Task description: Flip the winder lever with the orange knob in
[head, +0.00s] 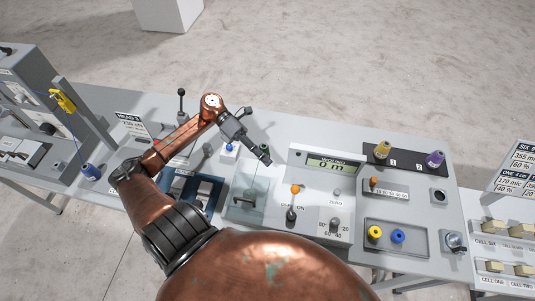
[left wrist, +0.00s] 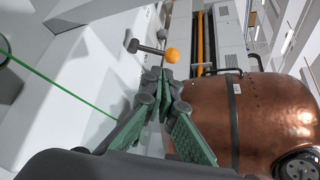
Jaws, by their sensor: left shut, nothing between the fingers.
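The orange knob (head: 295,189) sits on the grey winder box (head: 318,211), below its display reading 0 m. In the left wrist view the orange knob (left wrist: 172,55) is at the end of a short dark lever (left wrist: 150,49). My left gripper (head: 266,160) is shut and empty, up and left of the knob in the head view. In the left wrist view its fingertips (left wrist: 160,74) appear just short of the knob; I cannot tell if they touch. My right gripper is not in view.
A panel to the right carries a smaller orange knob (head: 373,181), yellow (head: 382,149) and purple (head: 435,158) spools, and a tray (head: 396,250) with yellow and blue bobbins. A dark dial (head: 334,225) is on the winder box. A green thread (left wrist: 62,85) crosses the wrist view.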

